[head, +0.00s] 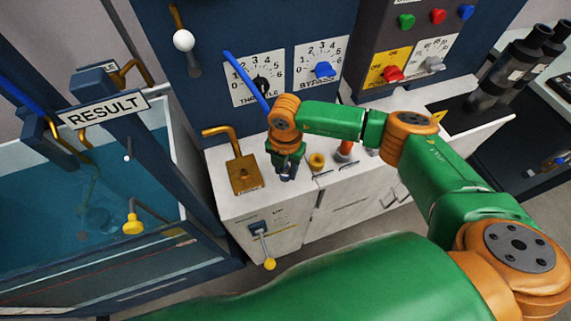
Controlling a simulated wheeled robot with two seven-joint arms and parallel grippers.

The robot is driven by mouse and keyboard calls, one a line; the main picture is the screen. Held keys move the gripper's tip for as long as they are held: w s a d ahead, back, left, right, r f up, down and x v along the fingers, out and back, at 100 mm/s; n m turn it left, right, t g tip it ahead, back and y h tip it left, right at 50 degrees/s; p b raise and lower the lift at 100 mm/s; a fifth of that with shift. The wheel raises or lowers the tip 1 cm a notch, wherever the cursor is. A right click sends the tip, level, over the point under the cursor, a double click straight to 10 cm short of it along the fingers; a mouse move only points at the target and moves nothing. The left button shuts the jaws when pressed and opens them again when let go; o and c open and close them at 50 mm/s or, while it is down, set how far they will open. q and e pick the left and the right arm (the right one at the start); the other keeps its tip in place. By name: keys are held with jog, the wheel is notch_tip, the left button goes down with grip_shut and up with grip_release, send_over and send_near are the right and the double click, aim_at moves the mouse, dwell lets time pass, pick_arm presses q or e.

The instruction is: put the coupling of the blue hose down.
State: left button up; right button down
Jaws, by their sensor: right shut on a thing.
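My right gripper (287,172) points down over the white bench top (222,164), between the brass block with a bent pipe and a small brass fitting. It is shut on the coupling of the blue hose, which the gripper and wrist mostly hide. The blue hose (245,80) rises from behind my wrist up and left across the throttle dial. I cannot tell whether the coupling touches the bench top. My left gripper is out of view.
The brass block (244,176) stands left of the gripper. The small brass fitting (317,161) and an orange fitting (345,150) stand right of it. A water tank (60,200) with a RESULT sign (104,110) is at left. The dial panel (290,70) rises behind.

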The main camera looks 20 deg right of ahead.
aim_at(286, 169)
jog(key=shift+f, duration=0.15)
jog(key=c, duration=0.5)
grip_release()
jog(key=shift+r, duration=0.55)
notch_tip(286, 169, up, 11)
jog(key=b, duration=0.3)
jog(key=shift+r, duration=0.15)
